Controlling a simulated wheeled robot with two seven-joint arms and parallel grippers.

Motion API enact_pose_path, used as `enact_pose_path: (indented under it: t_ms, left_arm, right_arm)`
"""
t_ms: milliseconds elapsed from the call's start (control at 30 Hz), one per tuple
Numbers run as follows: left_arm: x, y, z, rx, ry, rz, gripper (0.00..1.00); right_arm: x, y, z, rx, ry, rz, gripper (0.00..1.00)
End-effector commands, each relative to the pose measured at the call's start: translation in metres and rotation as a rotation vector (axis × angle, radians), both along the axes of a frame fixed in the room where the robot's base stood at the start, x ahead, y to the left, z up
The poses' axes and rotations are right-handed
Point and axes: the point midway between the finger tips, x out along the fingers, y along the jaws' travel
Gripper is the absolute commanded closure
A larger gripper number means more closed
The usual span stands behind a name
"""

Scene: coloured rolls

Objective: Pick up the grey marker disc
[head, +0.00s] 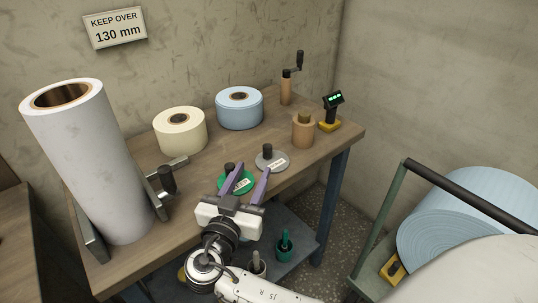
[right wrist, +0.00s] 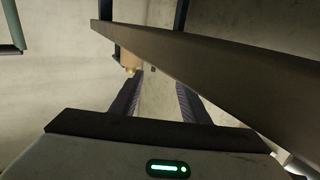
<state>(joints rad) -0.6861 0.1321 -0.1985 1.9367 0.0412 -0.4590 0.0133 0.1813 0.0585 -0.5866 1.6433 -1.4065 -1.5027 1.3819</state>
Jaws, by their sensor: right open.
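The grey marker disc (head: 283,158) lies flat on the wooden workbench (head: 215,155), near its front edge. It has a black knob and a white label. A green disc (head: 247,186) with a similar knob and label lies to its left, partly hidden by my gripper. My right gripper (head: 252,171) is open and empty in front of the two discs, its purple fingers pointing toward the bench. One fingertip is over the green disc, the other near the grey disc's front edge. In the right wrist view the open fingers (right wrist: 160,95) show nothing held between them. My left gripper is not in view.
A large white roll (head: 90,160) leans at the left. A cream roll (head: 180,135) and a blue roll (head: 239,112) stand behind the discs. A tan cylinder (head: 302,133) and a yellow-based display (head: 330,122) are at the right.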

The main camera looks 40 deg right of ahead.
Motion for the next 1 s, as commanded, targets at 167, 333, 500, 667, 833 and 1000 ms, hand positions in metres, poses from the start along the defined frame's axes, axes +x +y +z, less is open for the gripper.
enact_pose_path:
  t_ms: [167, 333, 500, 667, 833, 1000]
  left_arm:
    - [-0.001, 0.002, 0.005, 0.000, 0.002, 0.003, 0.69]
    - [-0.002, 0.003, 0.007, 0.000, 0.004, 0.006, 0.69]
    - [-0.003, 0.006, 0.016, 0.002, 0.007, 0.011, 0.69]
    - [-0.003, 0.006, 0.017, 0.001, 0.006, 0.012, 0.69]
    - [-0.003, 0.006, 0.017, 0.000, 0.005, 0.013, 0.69]
    - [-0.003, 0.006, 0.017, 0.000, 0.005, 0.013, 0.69]
  right_arm:
    - [0.017, -0.024, 0.003, -0.006, 0.001, -0.004, 0.58]
    - [0.027, -0.039, 0.003, -0.004, 0.000, -0.004, 0.58]
    - [0.040, -0.061, 0.008, -0.005, 0.002, -0.005, 0.58]
    - [0.051, -0.075, 0.005, -0.003, 0.002, -0.003, 0.58]
    - [0.053, -0.077, 0.003, -0.001, 0.002, -0.002, 0.58]
    - [0.053, -0.077, 0.003, -0.001, 0.002, -0.003, 0.68]
